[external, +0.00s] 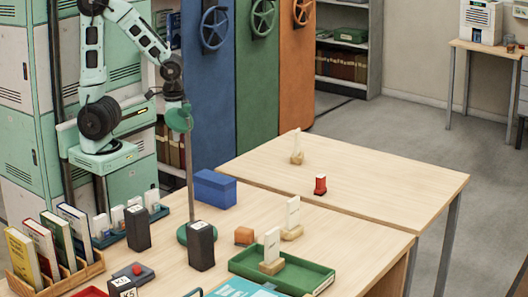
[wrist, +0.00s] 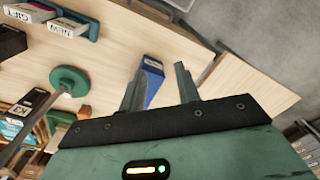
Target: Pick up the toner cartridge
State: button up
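No object carries a readable toner label, so I cannot tell for certain which one is the toner cartridge. Two upright black blocks with small pale marks on top look closest: one (external: 138,228) left of the lamp pole, one (external: 201,246) in front of the lamp base. A lower black box with a white marked label (external: 122,286) is at the bottom edge. My gripper (wrist: 160,68) is open and empty, raised above the table. A blue box (wrist: 152,79) lies below and beyond the fingers, apart from them; it also shows in the external view (external: 214,189).
A green lamp (external: 195,234) stands close to my arm. A book rack (external: 60,284), a green tray (external: 300,281), an orange block (external: 244,236) and a red object (external: 320,185) are around. The right tabletop (external: 380,190) is mostly clear.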

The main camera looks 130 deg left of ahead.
jog(key=o, duration=0.9)
jog(key=shift+o, duration=0.2)
jog(key=n+g+h+b, duration=0.1)
jog(key=n+h+b, duration=0.1)
jog(key=n+h, duration=1)
send_near(143, 207)
jog(key=s+d+f+m+h, duration=0.1)
jog(key=d+f+m+h, duration=0.15)
jog(key=d, duration=0.55)
jog(key=f, duration=0.3)
jog(key=shift+s+a+f, duration=0.15)
jog(key=shift+s+f, duration=0.05)
jog(key=shift+s, duration=0.05)
jog(key=f, duration=0.1)
jog(key=d+f, duration=0.1)
jog(key=f, duration=0.1)
jog(key=shift+s+d+f, duration=0.1)
jog(key=shift+d+f, duration=0.1)
jog(key=shift+d, duration=0.15)
jog(key=shift+d+f+y, duration=0.25)
jog(key=shift+d, duration=0.25)
